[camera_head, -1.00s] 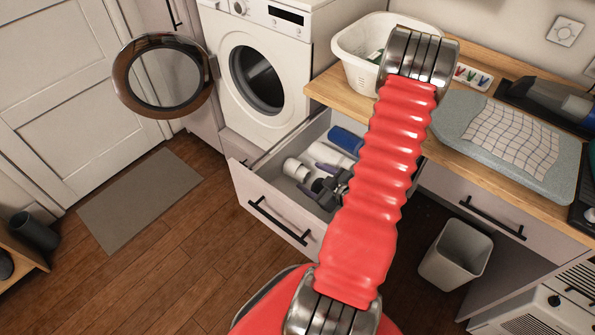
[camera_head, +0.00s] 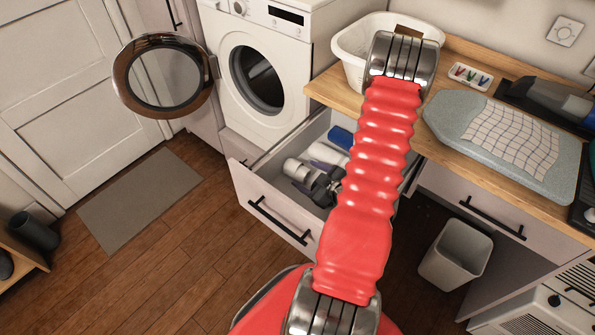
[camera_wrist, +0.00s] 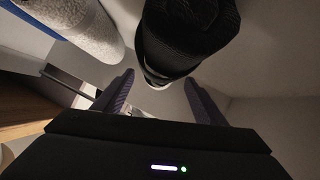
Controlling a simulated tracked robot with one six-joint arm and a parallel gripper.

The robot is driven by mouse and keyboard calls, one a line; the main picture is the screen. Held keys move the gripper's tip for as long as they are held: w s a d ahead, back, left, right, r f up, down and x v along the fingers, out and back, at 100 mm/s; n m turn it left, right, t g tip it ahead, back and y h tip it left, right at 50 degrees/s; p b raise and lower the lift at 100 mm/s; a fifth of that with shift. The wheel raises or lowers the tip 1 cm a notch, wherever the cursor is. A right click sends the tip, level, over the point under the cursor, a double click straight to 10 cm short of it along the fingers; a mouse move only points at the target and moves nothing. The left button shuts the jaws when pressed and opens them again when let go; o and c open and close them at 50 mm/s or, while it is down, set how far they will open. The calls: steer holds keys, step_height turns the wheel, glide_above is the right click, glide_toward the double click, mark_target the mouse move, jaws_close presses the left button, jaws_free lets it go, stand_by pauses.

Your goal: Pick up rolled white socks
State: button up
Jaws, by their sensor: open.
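A white roll (camera_head: 293,168) lies in the open drawer (camera_head: 252,205), towards its left end in the head view. A longer white roll (camera_head: 333,156) lies behind it, beside a blue roll (camera_head: 341,137). In the wrist view the fingertips (camera_wrist: 159,92) are apart. A black ribbed roll (camera_wrist: 185,35) with a pale lower end is ahead between them. A fluffy white roll (camera_wrist: 82,22) is upper left. I cannot tell which white roll is the socks.
The drawer walls stand close around my gripper. A worktop (camera_head: 455,128) with a white basket (camera_head: 350,62) and an ironing pad (camera_head: 450,122) is at the right. A washing machine (camera_head: 222,55) with its round door (camera_head: 120,85) open is behind. A bin (camera_head: 456,255) stands right.

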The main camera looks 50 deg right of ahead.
mark_target(300, 169)
steer(key=shift+x, duration=2.25)
steer(key=shift+a, duration=0.1)
steer(key=shift+c, duration=0.5)
steer(key=c, duration=0.7)
steer(key=shift+r, duration=0.1)
step_height(300, 169, up, 18)
steer(key=shift+f, duration=0.1)
